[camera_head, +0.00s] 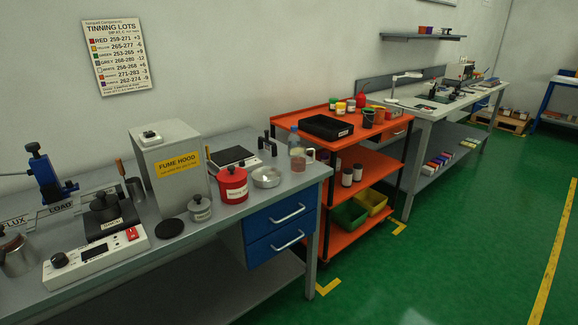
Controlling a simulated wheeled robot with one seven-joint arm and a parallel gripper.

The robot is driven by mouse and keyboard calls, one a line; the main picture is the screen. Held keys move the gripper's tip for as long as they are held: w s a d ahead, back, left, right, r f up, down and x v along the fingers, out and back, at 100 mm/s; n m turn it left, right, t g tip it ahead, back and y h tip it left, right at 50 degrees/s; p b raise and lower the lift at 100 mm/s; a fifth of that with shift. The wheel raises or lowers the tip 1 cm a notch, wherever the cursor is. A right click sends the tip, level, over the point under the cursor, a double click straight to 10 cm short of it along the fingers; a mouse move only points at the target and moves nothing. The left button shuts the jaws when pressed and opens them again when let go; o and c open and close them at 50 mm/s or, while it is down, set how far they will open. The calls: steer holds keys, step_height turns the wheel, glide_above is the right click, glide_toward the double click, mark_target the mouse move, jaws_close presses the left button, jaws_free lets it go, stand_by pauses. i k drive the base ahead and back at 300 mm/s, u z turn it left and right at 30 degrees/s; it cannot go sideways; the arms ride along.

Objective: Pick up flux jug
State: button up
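A metal jug with a dark brown handle (17,256) stands on the grey bench at the far left, partly cut off by the picture's left edge. A marking that ends in "LUX" (14,221) lies on the bench just behind it, so this looks like the flux jug, though I see no label on the jug itself. My gripper is not in view.
A white control box (97,257) and a hot plate with a black pot (106,215) stand right of the jug. A blue press (45,180), fume hood (172,165) and red pot (232,184) share the bench. An orange cart (345,235) stands beyond; green floor is open at right.

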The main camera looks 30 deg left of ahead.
mark_target(298, 164)
steer(key=u, duration=1)
steer(key=i, duration=1.5)
